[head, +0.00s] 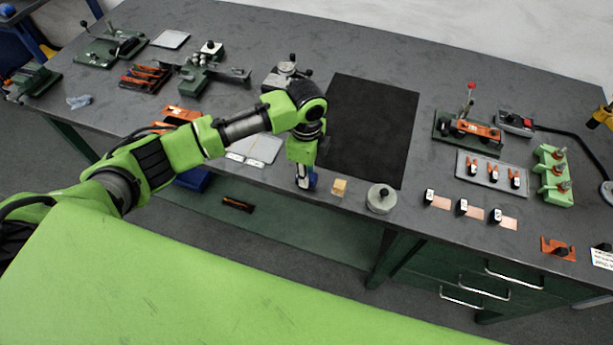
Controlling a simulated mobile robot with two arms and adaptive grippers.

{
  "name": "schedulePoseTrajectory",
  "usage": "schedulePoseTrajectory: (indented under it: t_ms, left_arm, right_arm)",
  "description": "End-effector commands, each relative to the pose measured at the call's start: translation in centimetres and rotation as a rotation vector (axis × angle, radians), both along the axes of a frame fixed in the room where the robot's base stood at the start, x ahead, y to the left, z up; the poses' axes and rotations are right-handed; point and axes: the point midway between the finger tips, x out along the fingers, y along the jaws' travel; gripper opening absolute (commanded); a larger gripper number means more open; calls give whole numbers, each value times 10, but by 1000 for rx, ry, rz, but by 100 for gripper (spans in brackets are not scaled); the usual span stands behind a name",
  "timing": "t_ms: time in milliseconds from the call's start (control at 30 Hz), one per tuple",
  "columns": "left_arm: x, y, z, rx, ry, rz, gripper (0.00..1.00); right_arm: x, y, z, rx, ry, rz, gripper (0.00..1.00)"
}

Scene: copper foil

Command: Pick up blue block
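The blue block (313,180) shows as a small patch of blue right at the fingertips of my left gripper (305,182), near the front edge of the grey workbench (290,203). The gripper points down and hides most of the block. I cannot tell whether its fingers are closed on the block or around it with a gap, or whether the block touches the bench. My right gripper is not in view.
A small wooden block (339,188) stands just right of the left gripper, with a round metal weight (380,199) beyond it. A black mat (372,125) lies clear behind them. Clamps and tools fill the bench's left and right sides.

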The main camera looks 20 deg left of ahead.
Motion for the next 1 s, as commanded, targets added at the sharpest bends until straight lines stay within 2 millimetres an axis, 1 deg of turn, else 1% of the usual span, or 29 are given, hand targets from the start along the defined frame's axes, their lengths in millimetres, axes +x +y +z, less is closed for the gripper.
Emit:
schedulePoseTrajectory:
  t_ms: [367,467,567,633,767,867,933,1000]
  left_arm:
    - [0,0,3,0,-1,0,0]
    - [1,0,9,-1,-2,0,0]
    - [2,0,20,-1,-4,1,0]
    - [1,0,32,-1,-4,0,0]
    - [-17,-5,51,-2,-3,-4,0]
    - [-35,-9,74,-2,-6,-5,0]
    - [-49,-13,91,-2,-7,-7,0]
    - [-66,-17,97,-2,-3,-6,0]
  right_arm:
    - [0,0,-1,0,0,0,0]
    - [0,0,-2,0,0,0,0]
    - [0,0,-4,0,0,0,0]
    - [0,0,-6,0,0,0,0]
    - [0,0,-11,0,0,0,0]
    - [0,0,-16,0,0,0,0]
    - [0,0,-20,0,0,0,0]
    - [0,0,-24,0,0,0,0]
